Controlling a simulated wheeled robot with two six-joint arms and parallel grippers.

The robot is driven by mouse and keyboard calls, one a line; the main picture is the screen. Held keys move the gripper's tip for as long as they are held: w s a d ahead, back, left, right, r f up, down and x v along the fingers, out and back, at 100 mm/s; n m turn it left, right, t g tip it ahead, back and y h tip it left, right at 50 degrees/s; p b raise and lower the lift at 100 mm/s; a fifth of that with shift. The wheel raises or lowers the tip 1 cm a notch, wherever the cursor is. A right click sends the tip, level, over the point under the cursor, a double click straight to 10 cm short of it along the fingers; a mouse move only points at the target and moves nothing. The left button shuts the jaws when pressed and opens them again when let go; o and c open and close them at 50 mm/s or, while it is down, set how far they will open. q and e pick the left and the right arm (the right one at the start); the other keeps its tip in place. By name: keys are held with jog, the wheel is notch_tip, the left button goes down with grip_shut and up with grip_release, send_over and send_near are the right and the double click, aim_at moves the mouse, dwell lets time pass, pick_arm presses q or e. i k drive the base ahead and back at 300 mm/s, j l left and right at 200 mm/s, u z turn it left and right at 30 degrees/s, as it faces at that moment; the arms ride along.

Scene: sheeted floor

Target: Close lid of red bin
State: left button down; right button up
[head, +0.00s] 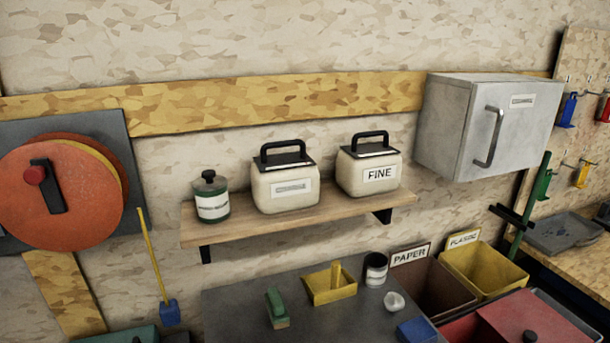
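A red bin (462,328) stands at the bottom right of the head view, cut off by the lower edge. A flat red panel with a dark round knob, which looks like its lid (525,314), lies at its right part. The bottom edge hides much of the bin, so I cannot tell how far the lid covers the opening. Neither of my grippers is in view.
Open brown PAPER (432,284) and yellow PLASTIC (485,268) bins stand behind the red bin. A dark table (235,310) to the left holds a yellow tray (330,290), a cup and small items. A shelf (230,228) and grey cabinet (446,130) are above.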

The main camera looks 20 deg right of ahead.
aim_at(520, 316)
jog(key=z, duration=0.4)
jog(key=k+z, duration=0.15)
jog(key=z, duration=0.7)
jog(key=k+z, duration=0.1)
jog(key=z, duration=0.7)
jog(key=k+l, duration=0.05)
jog(key=l, duration=0.05)
